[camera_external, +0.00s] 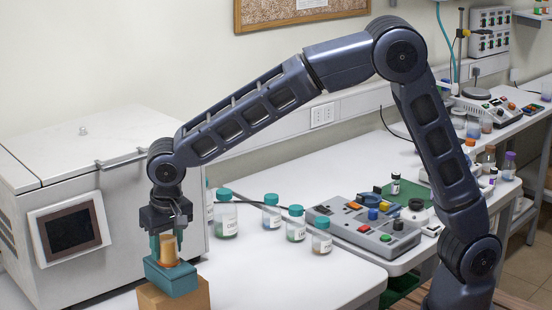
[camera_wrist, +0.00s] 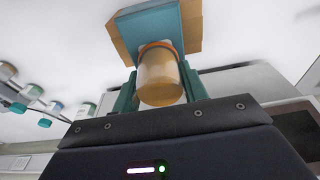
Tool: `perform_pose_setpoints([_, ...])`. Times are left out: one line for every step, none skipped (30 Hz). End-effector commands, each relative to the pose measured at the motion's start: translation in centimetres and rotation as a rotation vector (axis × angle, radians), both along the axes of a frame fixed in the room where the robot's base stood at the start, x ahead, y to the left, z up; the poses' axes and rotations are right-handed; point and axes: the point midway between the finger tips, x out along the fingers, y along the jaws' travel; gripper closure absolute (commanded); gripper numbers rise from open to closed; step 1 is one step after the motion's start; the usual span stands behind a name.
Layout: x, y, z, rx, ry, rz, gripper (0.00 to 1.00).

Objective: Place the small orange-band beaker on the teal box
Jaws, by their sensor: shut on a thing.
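The small orange-band beaker (camera_external: 168,252) is held upright between the teal fingers of my gripper (camera_external: 167,241), above the teal box (camera_external: 172,281). In the wrist view, my gripper (camera_wrist: 160,82) is shut on the sides of the beaker (camera_wrist: 160,84), which holds an amber content. Its orange band (camera_wrist: 161,45) is at the end close to the teal box (camera_wrist: 150,22). The beaker's base is at or just above the box top; I cannot tell whether they touch. The teal box sits on a tan block (camera_external: 178,299).
A white machine with a dark screen (camera_external: 70,231) stands close at the left. Several teal-capped jars (camera_external: 271,211) stand to the right on the white bench (camera_external: 262,274). A grey button panel (camera_external: 362,236) is farther right. The bench front between is clear.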

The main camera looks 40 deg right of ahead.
Motion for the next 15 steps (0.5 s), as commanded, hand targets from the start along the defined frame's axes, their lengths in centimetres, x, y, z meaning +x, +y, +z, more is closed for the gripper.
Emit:
perform_pose_setpoints([0.01, 0.01, 0.05, 0.001, -0.001, 0.000, 0.83])
perform_pose_setpoints([0.02, 0.01, 0.07, 0.001, -0.001, 0.000, 0.83])
perform_pose_setpoints([0.02, 0.01, 0.08, 0.001, -0.001, 0.000, 0.83])
perform_pose_setpoints([0.01, 0.01, 0.08, 0.001, -0.001, 0.000, 0.83])
perform_pose_setpoints([0.01, 0.01, 0.08, 0.001, -0.001, 0.000, 0.83])
perform_pose_setpoints([0.01, 0.01, 0.05, 0.001, -0.001, 0.000, 0.83])
perform_pose_setpoints([0.01, 0.00, 0.01, 0.001, 0.000, 0.000, 0.83])
perform_pose_setpoints([0.01, 0.00, -0.07, 0.001, 0.000, 0.000, 0.83])
perform_pose_setpoints([0.02, 0.00, -0.17, 0.001, 0.000, 0.000, 0.83])
perform_pose_setpoints([0.02, 0.00, -0.24, 0.001, -0.001, 0.000, 0.83])
perform_pose_setpoints([0.01, 0.01, -0.21, 0.001, -0.001, 0.000, 0.51])
perform_pose_setpoints([0.01, 0.01, -0.20, 0.001, -0.001, 0.000, 0.43])
perform_pose_setpoints([0.01, 0.01, -0.20, 0.001, -0.001, 0.000, 0.37])
perform_pose_setpoints([0.01, 0.01, -0.20, 0.001, -0.001, 0.000, 0.35])
perform_pose_setpoints([0.00, 0.01, -0.20, 0.001, 0.000, 0.000, 0.35])
